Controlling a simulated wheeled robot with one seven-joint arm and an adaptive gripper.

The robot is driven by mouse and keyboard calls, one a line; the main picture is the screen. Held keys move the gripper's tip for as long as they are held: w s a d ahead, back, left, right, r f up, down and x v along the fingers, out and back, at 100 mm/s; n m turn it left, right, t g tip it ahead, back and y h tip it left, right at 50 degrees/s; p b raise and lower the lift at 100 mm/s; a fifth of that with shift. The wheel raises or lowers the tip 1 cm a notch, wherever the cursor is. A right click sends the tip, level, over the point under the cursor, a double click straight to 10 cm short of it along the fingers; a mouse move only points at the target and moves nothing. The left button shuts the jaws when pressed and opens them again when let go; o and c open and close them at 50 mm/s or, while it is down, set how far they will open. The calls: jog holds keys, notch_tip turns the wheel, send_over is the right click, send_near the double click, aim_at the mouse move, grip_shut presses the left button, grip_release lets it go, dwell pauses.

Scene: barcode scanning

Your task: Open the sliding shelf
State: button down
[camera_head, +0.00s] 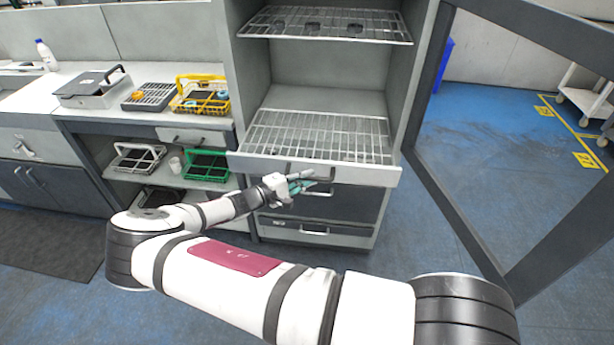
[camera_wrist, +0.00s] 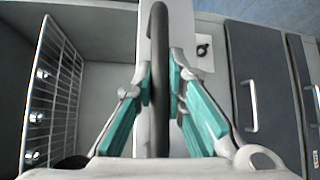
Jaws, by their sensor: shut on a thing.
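The sliding shelf (camera_head: 384,173) is a wire-grid shelf with a pale front panel, in the open cabinet in the head view. Its front edge stands a little forward of the cabinet frame. A dark bar handle (camera_head: 325,177) is on its front panel. My gripper (camera_head: 303,184), with teal fingers, is at this handle. In the wrist view the handle (camera_wrist: 159,40) runs between the fingers of my gripper (camera_wrist: 163,85), which are shut on it. The wire grid (camera_wrist: 52,90) shows at the left there.
Drawers with handles (camera_head: 318,228) lie below the shelf. An upper wire shelf (camera_head: 325,25) is above. The cabinet door (camera_head: 470,215) stands open at the right. A bench at the left holds a yellow basket (camera_head: 203,103); a green basket (camera_head: 207,166) sits below.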

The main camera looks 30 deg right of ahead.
jog(key=c, duration=1.6)
grip_release()
jog(key=shift+a, duration=0.1)
jog(key=v, duration=1.2)
